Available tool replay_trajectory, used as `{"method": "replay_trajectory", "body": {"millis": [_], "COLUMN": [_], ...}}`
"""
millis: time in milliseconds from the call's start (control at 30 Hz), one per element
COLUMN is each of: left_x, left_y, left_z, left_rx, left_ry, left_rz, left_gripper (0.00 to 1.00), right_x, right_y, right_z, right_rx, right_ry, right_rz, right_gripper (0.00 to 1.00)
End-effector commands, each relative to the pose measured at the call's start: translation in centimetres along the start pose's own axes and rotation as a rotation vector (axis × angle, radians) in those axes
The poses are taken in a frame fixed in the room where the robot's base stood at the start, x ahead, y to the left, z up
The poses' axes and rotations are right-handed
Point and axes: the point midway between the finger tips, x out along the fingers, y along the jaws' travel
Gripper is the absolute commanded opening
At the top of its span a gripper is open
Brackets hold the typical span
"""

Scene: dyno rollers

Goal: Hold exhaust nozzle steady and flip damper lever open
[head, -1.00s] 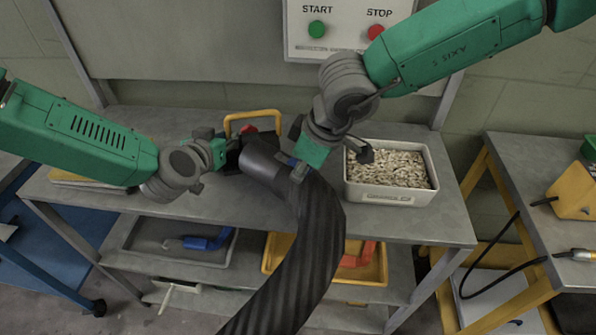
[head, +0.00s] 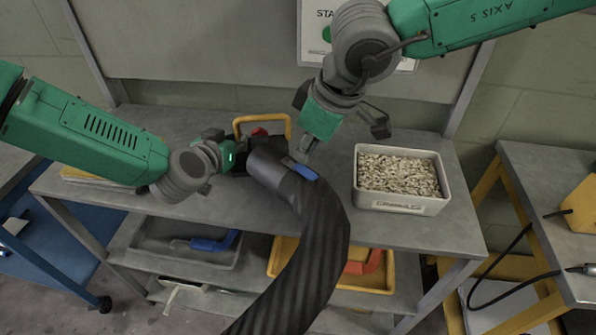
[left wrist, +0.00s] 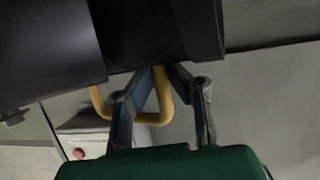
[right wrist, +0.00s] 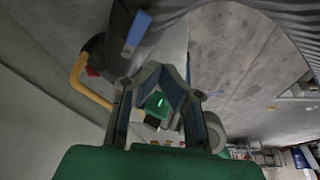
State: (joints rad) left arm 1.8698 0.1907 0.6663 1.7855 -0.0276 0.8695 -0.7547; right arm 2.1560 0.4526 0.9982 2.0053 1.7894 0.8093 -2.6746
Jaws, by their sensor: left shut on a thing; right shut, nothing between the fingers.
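The dark exhaust nozzle (head: 268,165) lies over the bench top at the end of a ribbed black hose. My left gripper (head: 236,156) is shut on the nozzle at its left end. The nozzle (left wrist: 160,35) fills the top of the left wrist view and hides that gripper's fingertips. The blue damper lever (head: 305,172) sits on top of the nozzle near the hose joint. My right gripper (head: 309,144) is shut and empty, just above and behind the lever, apart from it. In the right wrist view the lever (right wrist: 135,33) shows beyond the fingertips, to their left.
A yellow handle (head: 262,120) with a red part stands behind the nozzle. A grey bin of pale granules (head: 402,208) stands to the right on the bench. Trays with blue and orange tools lie on the lower shelf (head: 200,245). The back right bench top is clear.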

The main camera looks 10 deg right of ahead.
Motion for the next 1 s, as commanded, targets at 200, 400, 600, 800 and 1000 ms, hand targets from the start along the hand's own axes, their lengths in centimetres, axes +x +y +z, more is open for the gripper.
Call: {"method": "replay_trajectory", "body": {"millis": [200, 400, 600, 800, 1000], "left_x": [0.0, 0.0, 0.0, 0.0, -0.1], "left_y": [0.3, 0.4, 0.4, 0.3, 0.3], "left_z": [-0.1, -0.1, 0.0, 0.0, 0.0], "left_rx": [-0.001, -0.001, -0.001, 0.0, -0.001], "left_ry": [0.0, 0.0, -0.001, -0.001, -0.001], "left_rz": [0.007, 0.009, 0.009, 0.008, 0.006], "left_gripper": [0.0, 0.0, 0.0, 0.37, 0.37], "right_x": [-1.8, -2.0, -1.9, -1.9, -1.9], "right_y": [0.6, 0.6, 0.6, 0.6, 0.7], "right_z": [-0.4, -0.4, -0.4, -0.4, -0.4], "right_rx": [-0.001, -0.001, -0.001, -0.001, -0.001], "right_ry": [0.001, 0.0, 0.0, 0.0, 0.0], "right_rz": [0.0, 0.0, 0.0, 0.0, -0.001], "right_gripper": [0.0, 0.0, 0.0, 0.0, 0.0]}}
